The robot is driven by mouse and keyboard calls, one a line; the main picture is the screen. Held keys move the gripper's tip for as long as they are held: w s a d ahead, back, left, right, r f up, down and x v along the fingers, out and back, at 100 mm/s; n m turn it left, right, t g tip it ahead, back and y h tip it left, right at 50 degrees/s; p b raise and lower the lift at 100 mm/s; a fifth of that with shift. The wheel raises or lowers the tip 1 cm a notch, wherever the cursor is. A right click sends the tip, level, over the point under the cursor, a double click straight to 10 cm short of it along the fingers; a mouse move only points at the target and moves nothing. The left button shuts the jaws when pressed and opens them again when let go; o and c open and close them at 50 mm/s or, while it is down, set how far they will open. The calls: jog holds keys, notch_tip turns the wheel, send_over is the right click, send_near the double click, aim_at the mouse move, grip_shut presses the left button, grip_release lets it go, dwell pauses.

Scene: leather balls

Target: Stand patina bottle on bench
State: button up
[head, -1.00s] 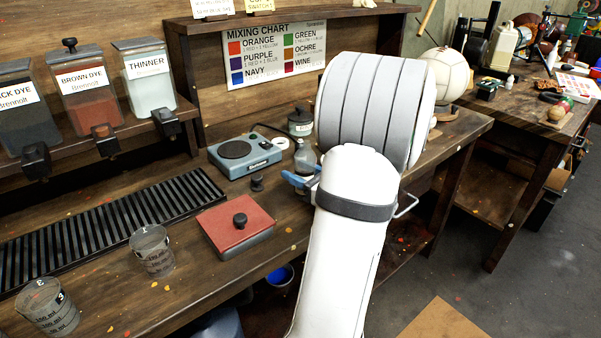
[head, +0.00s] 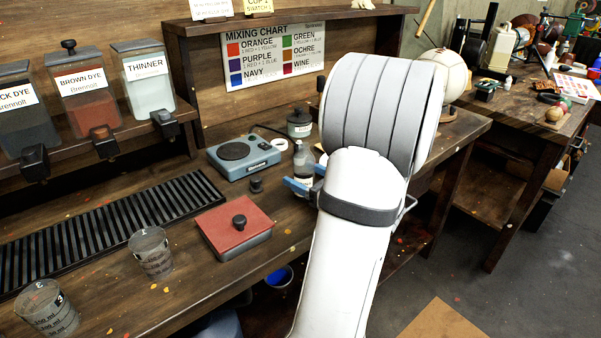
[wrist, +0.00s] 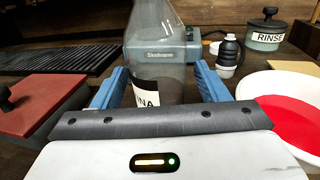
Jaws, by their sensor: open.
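The patina bottle (head: 303,162) stands upright on the wooden bench (head: 180,293), beside the hot plate. It is clear, with a dark top in the head view and a partly hidden white label. In the wrist view the bottle (wrist: 160,50) is large, between the two blue fingers, and its top is cut off by the frame edge. My gripper (head: 302,187) is open, with the fingers (wrist: 160,88) on either side of the bottle and visible gaps. My wrist housing hides the bottle's base in the wrist view.
A blue hot plate (head: 244,158) and a RINSE jar (head: 300,124) stand behind. A red-lidded box (head: 235,225) and a measuring cup (head: 151,252) are to the left. A white dish with red contents (wrist: 290,110) lies close on the right.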

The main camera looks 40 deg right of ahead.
jog(key=s, duration=1)
jog(key=shift+s+d, duration=0.1)
jog(key=shift+d, duration=0.3)
